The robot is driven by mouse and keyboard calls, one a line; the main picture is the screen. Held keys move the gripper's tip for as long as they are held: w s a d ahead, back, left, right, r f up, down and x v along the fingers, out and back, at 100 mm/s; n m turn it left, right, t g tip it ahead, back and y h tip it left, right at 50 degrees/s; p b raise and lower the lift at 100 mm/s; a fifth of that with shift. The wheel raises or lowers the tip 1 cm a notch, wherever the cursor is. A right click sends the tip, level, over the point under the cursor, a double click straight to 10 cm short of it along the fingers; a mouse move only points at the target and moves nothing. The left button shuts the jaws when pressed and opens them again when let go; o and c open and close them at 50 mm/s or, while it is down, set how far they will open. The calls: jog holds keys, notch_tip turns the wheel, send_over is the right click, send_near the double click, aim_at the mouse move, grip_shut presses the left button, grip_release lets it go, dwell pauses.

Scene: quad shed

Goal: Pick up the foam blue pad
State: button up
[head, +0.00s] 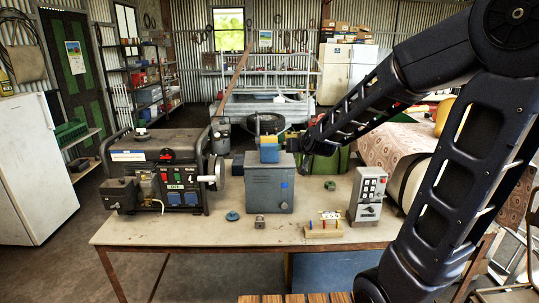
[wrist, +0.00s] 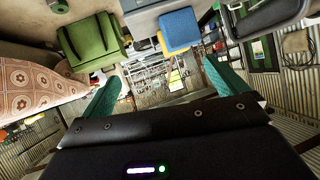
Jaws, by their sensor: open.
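A blue pad with a yellow layer (head: 268,154) stands on top of the grey metal box (head: 267,188) in the middle of the table in the head view. In the wrist view, where the scene appears upside down, the blue pad (wrist: 180,29) is at the top, beyond the fingertips and right of centre. My gripper (head: 306,160) is just right of the pad in the head view, its fingers small and dark there. In the wrist view my gripper (wrist: 162,84) shows two teal fingers spread wide, with nothing between them.
A generator (head: 160,170) stands left on the table (head: 180,231). A grey switch box (head: 367,194) stands right. A small blue knob (head: 232,216) and a wooden block with coloured pegs (head: 324,228) lie in front. A green container (wrist: 97,42) is beside the pad.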

aim_at(270, 148)
jog(key=w+a+f+t+h, duration=0.1)
jog(key=w+a+t, duration=0.1)
jog(key=w, duration=0.1)
jog(key=w+a+f+t+h, duration=0.1)
jog(key=w+a+f+t, duration=0.1)
jog(key=w+a, duration=0.1)
jog(key=w+a+f+m+t+h, duration=0.1)
jog(key=w+a+f+t, duration=0.1)
jog(key=w+a, duration=0.1)
jog(key=shift+w+a+f, duration=0.2)
jog(key=shift+w+f, duration=0.05)
jog(key=shift+w, duration=0.25)
jog(key=shift+w+a+f, duration=0.1)
jog(key=shift+w+a, duration=0.05)
jog(key=shift+w, duration=1.4)
jog(key=shift+w+a, duration=0.15)
jog(key=shift+w, duration=1.35)
jog(key=c, duration=1)
jog(key=shift+c, duration=0.2)
